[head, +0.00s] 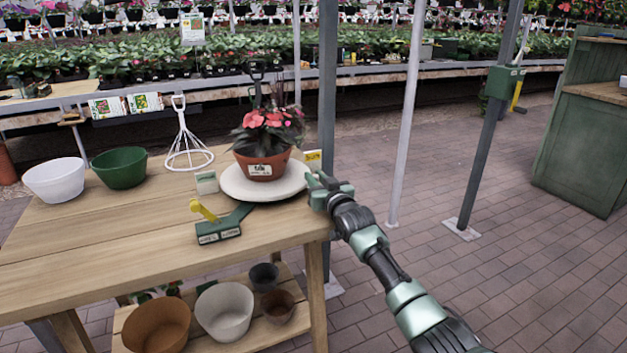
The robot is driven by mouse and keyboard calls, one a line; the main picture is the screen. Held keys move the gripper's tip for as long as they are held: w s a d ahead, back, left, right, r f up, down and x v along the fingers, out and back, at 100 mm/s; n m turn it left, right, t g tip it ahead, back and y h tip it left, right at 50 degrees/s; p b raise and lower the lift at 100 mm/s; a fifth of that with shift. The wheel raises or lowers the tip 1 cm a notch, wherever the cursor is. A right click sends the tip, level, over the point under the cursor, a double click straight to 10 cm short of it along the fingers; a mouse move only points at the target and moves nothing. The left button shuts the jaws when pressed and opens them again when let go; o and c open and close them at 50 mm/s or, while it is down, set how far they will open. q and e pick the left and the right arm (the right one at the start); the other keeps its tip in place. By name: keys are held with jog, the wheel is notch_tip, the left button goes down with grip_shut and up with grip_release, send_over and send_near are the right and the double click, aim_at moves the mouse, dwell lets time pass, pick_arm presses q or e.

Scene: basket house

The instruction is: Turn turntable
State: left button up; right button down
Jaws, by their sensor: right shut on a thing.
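The turntable (235,187) is a round, pale disc near the right end of the wooden table. A terracotta pot (262,168) with pink flowers and a small label stands upright on it. My right gripper (314,184) is at the turntable's right edge, shut on its rim. The gripper's fingers partly cover that side of the disc. My left gripper is not in the head view.
On the wooden table (100,255) stand a white bowl (55,181), a green bowl (120,168), a white wire stand (187,150), a small card (206,182) and a green holder with a yellow tool (220,229). Pots sit on the shelf below. Posts rise behind.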

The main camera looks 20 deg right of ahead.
jog(key=shift+w+d, duration=0.1)
dwell(0.4)
jog(key=c, duration=1.3)
grip_release()
